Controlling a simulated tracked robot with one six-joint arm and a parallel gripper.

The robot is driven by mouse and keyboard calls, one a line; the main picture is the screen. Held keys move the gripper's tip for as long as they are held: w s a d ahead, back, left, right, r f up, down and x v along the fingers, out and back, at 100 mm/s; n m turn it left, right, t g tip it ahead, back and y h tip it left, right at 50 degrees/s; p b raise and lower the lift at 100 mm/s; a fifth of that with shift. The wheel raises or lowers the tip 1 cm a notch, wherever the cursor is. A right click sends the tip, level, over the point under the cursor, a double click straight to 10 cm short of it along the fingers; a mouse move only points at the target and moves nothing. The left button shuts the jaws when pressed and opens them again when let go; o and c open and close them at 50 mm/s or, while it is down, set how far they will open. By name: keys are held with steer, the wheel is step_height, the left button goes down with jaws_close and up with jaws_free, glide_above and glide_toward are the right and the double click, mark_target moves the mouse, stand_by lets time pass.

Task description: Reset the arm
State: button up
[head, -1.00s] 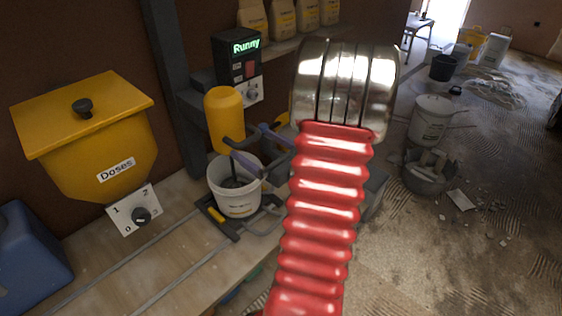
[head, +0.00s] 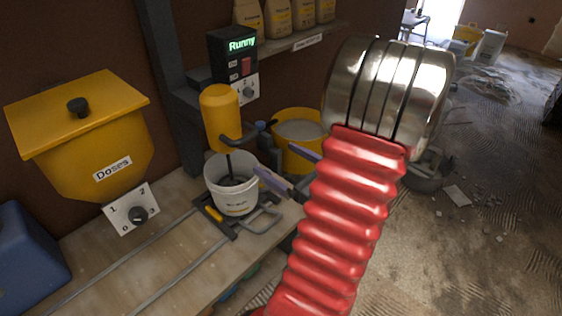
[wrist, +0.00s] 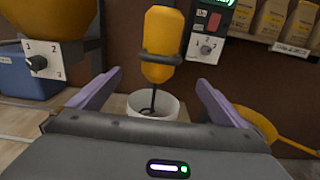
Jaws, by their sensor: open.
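My arm is a red ribbed sleeve (head: 345,215) with a shiny metal joint, across the middle right of the head view. My gripper (head: 275,160) has purple fingers and is open and empty, just right of the white mixing bucket (head: 235,198). In the wrist view, the fingers of my gripper (wrist: 157,82) are spread wide, with the white bucket (wrist: 152,106) beyond the gap. The yellow mixer (head: 220,116) stands over the bucket with its shaft reaching in. Its display box (head: 234,52) reads "Runny". My sleeve and joint hide part of the bench's right side.
A yellow hopper (head: 82,130) labelled "Doses" and a blue bin (head: 28,255) stand at left. A yellow tub (head: 296,160) of grey material sits behind my gripper. Several bags (head: 278,18) stand on the shelf. The floor at right (head: 490,230) is mostly open, with scattered rubble.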

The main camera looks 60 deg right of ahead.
stand_by(0.6)
steer(key=w+a+r+n+g+y, duration=0.1)
steer(key=w+a+n+g+y, duration=0.35)
steer(key=a, duration=0.55)
steer(key=w+a+n+g+y, duration=0.1)
steer(key=w+a+n+y, duration=0.3)
steer(key=a+n+y, duration=0.5)
steer(key=s+a+n+g+h, duration=0.3)
steer(key=a+n+g, duration=0.2)
steer(key=a+n, duration=0.35)
steer(key=s+a+n+g+h, duration=0.3)
steer(key=a+n+g, duration=0.2)
steer(key=a+n, duration=0.3)
step_height(320, 180, up, 6)
steer(key=a+n+t+h, duration=0.2)
steer(key=n+t+h, duration=0.1)
steer(key=n, duration=0.5)
steer(key=shift+s+a+r+h, duration=0.15)
steer(key=shift+s+r+h, duration=0.1)
steer(key=shift+h, duration=0.4)
steer(key=shift+c, duration=0.2)
